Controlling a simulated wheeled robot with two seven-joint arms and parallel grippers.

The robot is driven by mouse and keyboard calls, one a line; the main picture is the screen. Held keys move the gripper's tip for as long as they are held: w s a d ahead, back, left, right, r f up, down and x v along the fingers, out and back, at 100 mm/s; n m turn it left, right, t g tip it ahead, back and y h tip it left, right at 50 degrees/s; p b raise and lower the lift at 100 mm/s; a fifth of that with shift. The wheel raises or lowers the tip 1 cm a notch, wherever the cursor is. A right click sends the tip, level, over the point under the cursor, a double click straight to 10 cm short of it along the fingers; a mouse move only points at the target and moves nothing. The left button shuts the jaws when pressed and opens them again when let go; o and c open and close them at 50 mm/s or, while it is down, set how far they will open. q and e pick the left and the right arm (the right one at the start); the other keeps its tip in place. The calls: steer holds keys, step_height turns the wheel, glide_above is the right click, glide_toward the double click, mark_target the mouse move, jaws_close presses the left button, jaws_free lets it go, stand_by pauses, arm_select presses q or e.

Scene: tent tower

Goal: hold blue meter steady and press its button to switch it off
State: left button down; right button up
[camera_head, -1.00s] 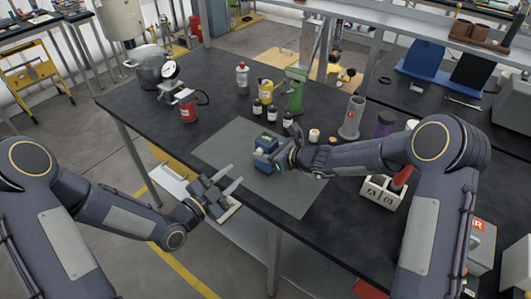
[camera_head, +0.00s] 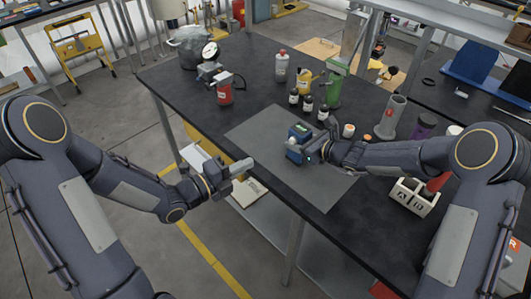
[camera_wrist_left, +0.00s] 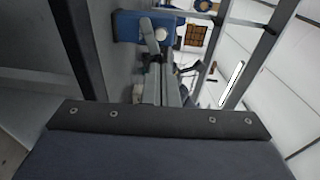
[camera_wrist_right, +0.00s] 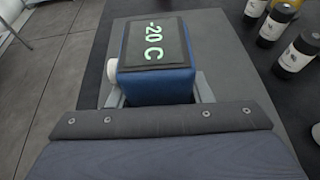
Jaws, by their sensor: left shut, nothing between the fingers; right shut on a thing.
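The blue meter (camera_head: 299,132) stands on the grey mat (camera_head: 262,133). In the right wrist view the meter (camera_wrist_right: 155,85) shows a lit dark screen reading "-20 C", with a white round button (camera_wrist_right: 112,70) on its left side. My right gripper (camera_head: 308,147) is shut on the meter, one finger on each side. My left gripper (camera_head: 244,167) is shut and empty near the table's front edge, left of the meter and apart from it. In the left wrist view its fingers (camera_wrist_left: 160,82) are together, with the meter (camera_wrist_left: 130,27) and its button (camera_wrist_left: 163,36) ahead.
Dark bottles (camera_head: 307,103), a green stand (camera_head: 337,84) and a grey cylinder (camera_head: 391,117) stand behind the meter. A red can (camera_head: 224,94) and a pot (camera_head: 190,48) are at the back left. A white caddy (camera_head: 413,196) is at the right. The mat's left part is clear.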

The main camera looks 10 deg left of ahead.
mark_target(291, 142)
arm_select(q)
steer(key=x, duration=1.3)
steer(key=shift+w+d, duration=0.15)
